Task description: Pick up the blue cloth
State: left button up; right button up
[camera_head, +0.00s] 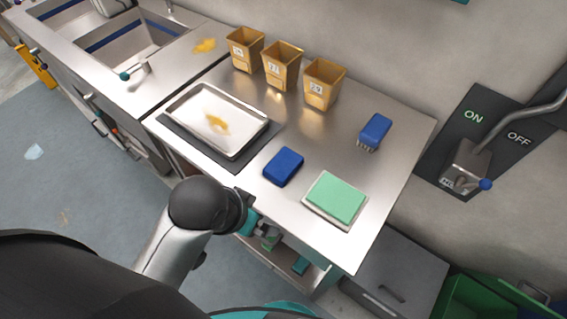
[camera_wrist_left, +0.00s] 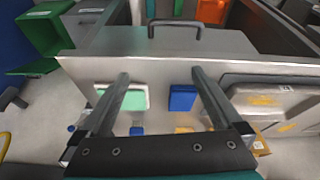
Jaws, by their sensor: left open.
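The blue cloth (camera_head: 283,167) looks like a folded dark-blue pad lying flat on the steel bench, between the metal tray and the green pad. It also shows in the left wrist view (camera_wrist_left: 182,98), beside the inner side of the right-hand finger in the picture. My left gripper (camera_head: 268,238) is in front of the bench's near edge, apart from the cloth. In the left wrist view its two fingers (camera_wrist_left: 160,74) are spread with nothing between them held. My right gripper is not in view.
A green pad (camera_head: 337,197) on a pale tray lies right of the cloth. A blue brush (camera_head: 374,130) stands behind. A stained metal tray (camera_head: 184,110) on a dark mat lies left. Three tan bins (camera_head: 279,68) line the wall. The bench's front edge (camera_head: 225,169) lies near my arm.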

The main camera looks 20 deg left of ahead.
pick_arm(q)
jog(key=w+d+r+m+h, duration=0.1)
jog(key=w+d+m, duration=0.1)
jog(key=w+d, duration=0.4)
jog(key=w+a+r+g+y, duration=0.1)
jog(key=w+a+r, duration=0.2)
jog(key=w, duration=0.3)
jog(key=w+a+r+g+y, duration=0.1)
jog(key=w+a+r, duration=0.3)
jog(key=w, duration=0.1)
jog(key=b, duration=0.1)
send_over(283, 163)
jog(key=shift+n, duration=0.3)
jog(key=f, duration=0.6)
jog(key=s+f, duration=0.1)
jog(key=f, duration=0.3)
jog(key=shift+a, duration=0.3)
jog(key=shift+w+d+f+b, duration=0.1)
jog(key=shift+w+f+b, duration=0.1)
jog(key=shift+f, duration=0.7)
jog(key=shift+w+d+f+b, duration=0.1)
jog(key=shift+f+b, duration=0.05)
jog(key=shift+f, duration=0.75)
jog(key=shift+w+d+f+b, duration=0.1)
jog(key=shift+w+f+b, duration=0.1)
jog(key=shift+f, duration=0.7)
jog(key=shift+c, duration=0.2)
jog(key=c, duration=1.1)
